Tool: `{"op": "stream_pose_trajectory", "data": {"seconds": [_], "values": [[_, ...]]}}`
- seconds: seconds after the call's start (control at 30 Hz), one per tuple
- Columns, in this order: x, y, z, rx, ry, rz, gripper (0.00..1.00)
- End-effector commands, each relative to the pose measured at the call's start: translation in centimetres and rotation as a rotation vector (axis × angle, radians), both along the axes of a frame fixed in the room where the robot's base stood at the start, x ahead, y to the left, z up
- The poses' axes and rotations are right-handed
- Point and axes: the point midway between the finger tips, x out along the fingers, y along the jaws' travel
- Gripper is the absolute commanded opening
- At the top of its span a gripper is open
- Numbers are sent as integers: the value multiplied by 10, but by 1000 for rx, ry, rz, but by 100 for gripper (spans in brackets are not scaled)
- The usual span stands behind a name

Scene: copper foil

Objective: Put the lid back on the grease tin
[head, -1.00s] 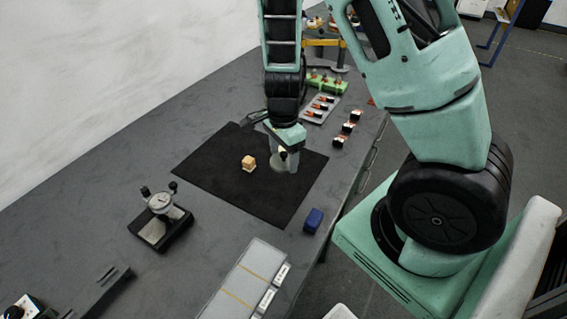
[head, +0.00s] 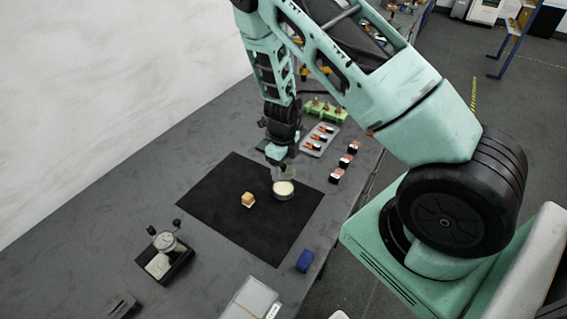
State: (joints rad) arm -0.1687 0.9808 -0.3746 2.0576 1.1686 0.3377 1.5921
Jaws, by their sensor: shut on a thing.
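The grease tin (head: 284,194) is a round grey tin on the black mat, open at the top with its pale cream contents showing. My gripper (head: 281,170) is just behind and above the tin, pointing down. It is shut on a small greyish thing, which I take for the lid; its outline is blurred against the fingers. No other lid shows on the mat. Whether the held thing touches the tin's rim cannot be told.
A dial gauge stand (head: 166,252) is at lower left. A blue block (head: 305,261) sits near the table edge. Orange-and-black parts (head: 320,138) and a green holder (head: 325,111) stand behind.

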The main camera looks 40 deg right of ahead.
Motion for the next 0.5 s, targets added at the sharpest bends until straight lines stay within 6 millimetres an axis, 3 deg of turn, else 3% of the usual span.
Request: {"op": "stream_pose_trajectory", "data": {"seconds": [0.5], "values": [[0, 0, -45, 1, 0, 2, 45]]}}
